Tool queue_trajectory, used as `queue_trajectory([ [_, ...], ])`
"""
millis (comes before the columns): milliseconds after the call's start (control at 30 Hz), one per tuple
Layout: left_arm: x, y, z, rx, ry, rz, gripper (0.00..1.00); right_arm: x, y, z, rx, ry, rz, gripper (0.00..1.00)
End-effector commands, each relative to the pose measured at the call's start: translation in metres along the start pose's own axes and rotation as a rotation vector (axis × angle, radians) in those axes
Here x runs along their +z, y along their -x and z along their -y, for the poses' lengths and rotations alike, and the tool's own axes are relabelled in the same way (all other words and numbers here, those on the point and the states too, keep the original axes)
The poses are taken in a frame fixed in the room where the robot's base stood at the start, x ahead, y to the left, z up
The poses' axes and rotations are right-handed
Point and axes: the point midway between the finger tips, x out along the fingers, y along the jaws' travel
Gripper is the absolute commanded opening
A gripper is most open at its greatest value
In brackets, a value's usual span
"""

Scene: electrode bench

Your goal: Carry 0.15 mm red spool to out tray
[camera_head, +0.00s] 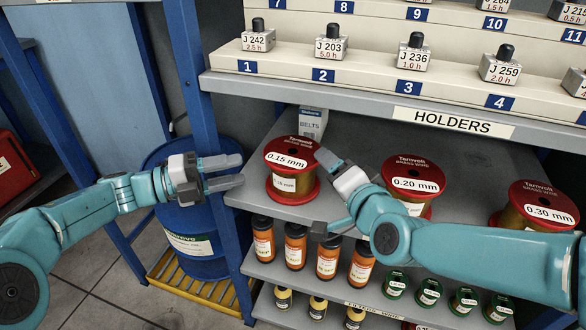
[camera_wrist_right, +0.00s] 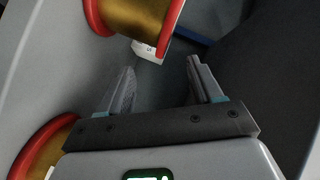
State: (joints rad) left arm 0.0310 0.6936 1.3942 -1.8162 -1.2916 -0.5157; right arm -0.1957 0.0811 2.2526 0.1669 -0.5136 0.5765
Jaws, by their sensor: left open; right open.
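The 0.15 mm red spool (camera_head: 291,171) stands upright at the left end of the shelf below the holders. It has red flanges, a brass-coloured winding and white labels. My left gripper (camera_head: 241,170) is open and empty just left of the spool, its fingers pointing at it. My right gripper (camera_head: 322,194) is open and empty close to the spool's right side. In the right wrist view, the open fingers (camera_wrist_right: 160,72) are empty, with a red-flanged spool (camera_wrist_right: 140,18) beyond them at the top. I see no out tray.
The 0.20 mm spool (camera_head: 413,182) stands partly behind my right arm, and the 0.30 mm spool (camera_head: 537,208) further right. A BELTS box (camera_head: 313,122) is behind. A blue post (camera_head: 190,60) and blue drum (camera_head: 190,245) stand left. Orange bottles (camera_head: 296,247) line the lower shelf.

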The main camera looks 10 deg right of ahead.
Motion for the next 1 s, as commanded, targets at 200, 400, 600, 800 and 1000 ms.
queue_trajectory([
  [200, 0.001, -0.037, 0.000, 0.000, 0.000, -0.002, 0.40, 0.000, -0.038, -0.001, 0.002, 0.001, 0.000, 0.65],
  [400, 0.002, -0.053, 0.000, -0.001, 0.000, 0.000, 0.40, -0.001, -0.054, -0.001, 0.001, 0.000, 0.000, 0.65],
  [600, 0.002, -0.055, 0.000, 0.000, 0.001, 0.000, 0.40, -0.001, -0.056, 0.000, 0.001, 0.000, 0.000, 0.65],
  [800, 0.001, -0.055, 0.000, 0.000, 0.001, 0.000, 0.18, -0.001, -0.056, 0.000, 0.001, 0.000, 0.000, 0.42],
  [1000, 0.001, -0.055, 0.000, -0.001, 0.001, 0.000, 0.00, 0.000, -0.056, -0.001, 0.001, 0.001, 0.002, 0.00],
])
